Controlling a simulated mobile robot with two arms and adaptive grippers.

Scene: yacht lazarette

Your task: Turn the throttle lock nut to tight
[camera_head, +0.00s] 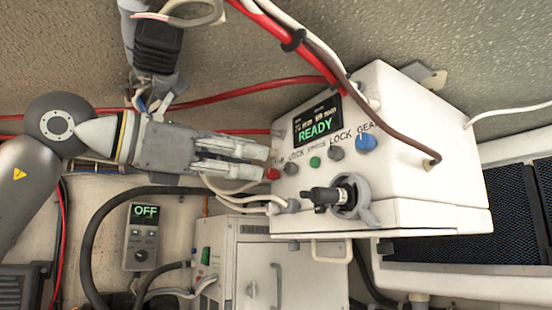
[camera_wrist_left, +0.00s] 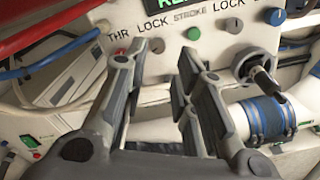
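The white control box (camera_head: 410,130) carries a row of knobs under a screen reading "READY". The throttle lock nut appears to be the small grey knob (camera_head: 291,168) under the first "LOCK" label, between the red knob (camera_head: 272,174) and the green knob (camera_head: 315,161). In the left wrist view the grey nut (camera_wrist_left: 157,45) shows beyond the fingertips. My left gripper (camera_head: 262,161) is open and empty, its fingertips close to the red and grey knobs. In the wrist view its fingers (camera_wrist_left: 164,58) are apart. Contact cannot be told. My right gripper is out of view.
A second grey knob (camera_head: 335,153) and a blue knob (camera_head: 366,143) are farther right. A black lever fitting (camera_head: 335,196) sticks out below. Red hoses (camera_head: 235,97) and a brown cable (camera_head: 395,125) run nearby. A small panel reads "OFF" (camera_head: 145,211).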

